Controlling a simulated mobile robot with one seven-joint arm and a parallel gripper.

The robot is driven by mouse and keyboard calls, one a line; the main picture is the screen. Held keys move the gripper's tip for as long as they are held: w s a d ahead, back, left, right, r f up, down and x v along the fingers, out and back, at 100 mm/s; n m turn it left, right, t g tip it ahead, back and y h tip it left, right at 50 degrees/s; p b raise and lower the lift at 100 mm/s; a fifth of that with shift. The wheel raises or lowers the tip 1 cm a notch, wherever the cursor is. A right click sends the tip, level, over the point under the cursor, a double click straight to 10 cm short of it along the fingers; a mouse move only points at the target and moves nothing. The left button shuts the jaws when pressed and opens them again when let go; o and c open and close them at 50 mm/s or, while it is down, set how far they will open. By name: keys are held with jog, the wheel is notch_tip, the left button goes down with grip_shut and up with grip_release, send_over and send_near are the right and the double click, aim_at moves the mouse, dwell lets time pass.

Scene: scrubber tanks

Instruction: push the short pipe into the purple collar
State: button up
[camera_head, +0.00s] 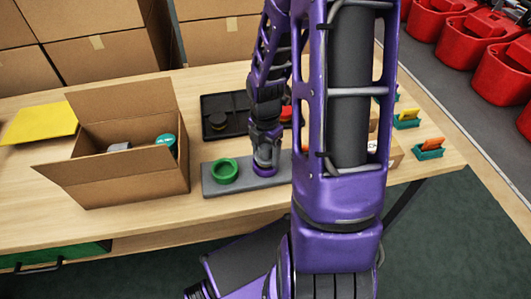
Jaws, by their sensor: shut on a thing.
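The purple collar (264,171) sits on a long grey base plate (225,187), right of a green collar (223,171). My gripper (266,147) points down directly above the purple collar, shut on a short grey piece that appears to be the short pipe (265,158). The pipe's lower end meets the purple collar's opening in this view. How deep it sits inside, I cannot tell. My arm hides the right end of the base plate.
An open cardboard box (130,180) holding a grey part and a teal roll stands left. A black tray (222,118) lies behind the gripper. Small teal holders (428,153) stand right. A yellow sheet (40,123) lies far left. Bare table shows in front of the plate.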

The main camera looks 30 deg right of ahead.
aim_at(266, 145)
jog(key=shift+s+f, duration=0.3)
jog(key=shift+f, duration=0.35)
jog(key=o, duration=1.3)
jog(key=shift+c, duration=0.8)
jog(key=shift+o, duration=0.7)
notch_tip(266, 145, up, 2)
jog(key=shift+w+d+r+p, duration=0.15)
jog(key=shift+p, duration=0.9)
notch_tip(266, 145, up, 5)
jog(key=p, duration=0.5)
jog(key=shift+w+r, duration=0.15)
